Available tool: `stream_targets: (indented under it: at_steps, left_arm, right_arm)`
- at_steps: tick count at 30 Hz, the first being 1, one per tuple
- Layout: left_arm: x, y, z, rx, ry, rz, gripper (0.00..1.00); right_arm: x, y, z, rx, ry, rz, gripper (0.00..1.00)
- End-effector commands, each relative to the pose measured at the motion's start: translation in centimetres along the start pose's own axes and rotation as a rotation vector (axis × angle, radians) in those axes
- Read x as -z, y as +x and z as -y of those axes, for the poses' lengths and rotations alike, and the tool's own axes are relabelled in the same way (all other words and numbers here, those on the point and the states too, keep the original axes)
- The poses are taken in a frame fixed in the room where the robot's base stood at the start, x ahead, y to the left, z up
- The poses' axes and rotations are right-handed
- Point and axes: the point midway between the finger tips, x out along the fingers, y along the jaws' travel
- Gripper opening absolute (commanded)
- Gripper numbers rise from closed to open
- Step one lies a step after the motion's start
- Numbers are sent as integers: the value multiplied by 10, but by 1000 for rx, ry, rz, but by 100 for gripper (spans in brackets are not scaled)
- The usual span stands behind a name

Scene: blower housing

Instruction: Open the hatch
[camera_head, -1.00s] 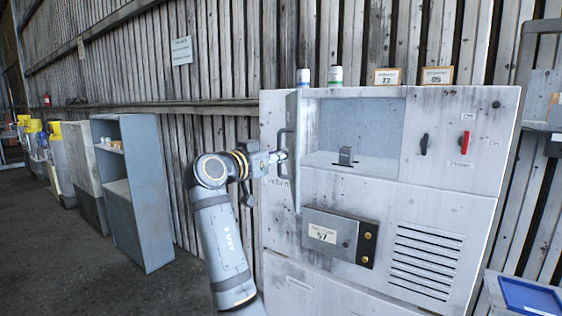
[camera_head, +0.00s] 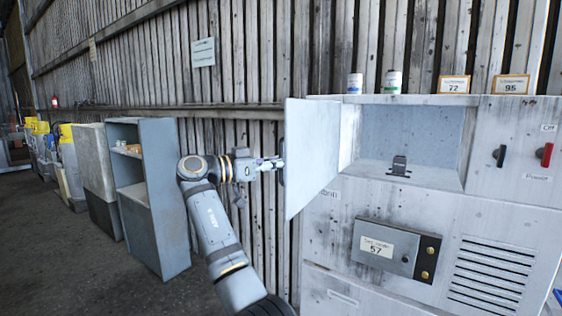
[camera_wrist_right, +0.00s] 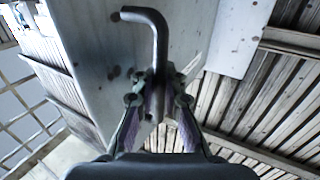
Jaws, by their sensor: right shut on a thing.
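The hatch (camera_head: 315,155) is a pale grey panel hinged at the left side of the cabinet's opening (camera_head: 412,130). It stands swung wide open to the left, with its inner face toward me. My right gripper (camera_head: 275,163) is at the hatch's left edge, partly hidden by the panel. In the right wrist view, my right gripper (camera_wrist_right: 158,97) is shut on the dark bent bar handle (camera_wrist_right: 150,22) on the hatch's outer face (camera_wrist_right: 105,60). My left gripper is not in view.
The cabinet front has a box labelled 57 (camera_head: 388,247), a vent grille (camera_head: 490,275) and a red switch (camera_head: 546,155). Two small jars (camera_head: 393,82) stand on top.

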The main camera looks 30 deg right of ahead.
Motion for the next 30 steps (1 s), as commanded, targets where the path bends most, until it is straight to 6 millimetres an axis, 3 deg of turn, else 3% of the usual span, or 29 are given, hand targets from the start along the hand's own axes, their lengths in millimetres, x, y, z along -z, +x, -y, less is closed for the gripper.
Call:
stream_targets:
  at_steps: [10,12,16,25,30]
  left_arm:
    - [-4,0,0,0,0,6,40]
    - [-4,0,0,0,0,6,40]
    - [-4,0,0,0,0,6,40]
    - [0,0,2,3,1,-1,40]
    - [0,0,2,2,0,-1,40]
  right_arm:
    - [-4,-1,0,-2,-5,8,0]
    - [-4,-1,0,-2,-4,7,15]
    - [-2,-1,0,-2,-3,5,32]
    - [-1,-2,0,-1,-1,3,33]
    - [0,-25,1,3,0,3,33]
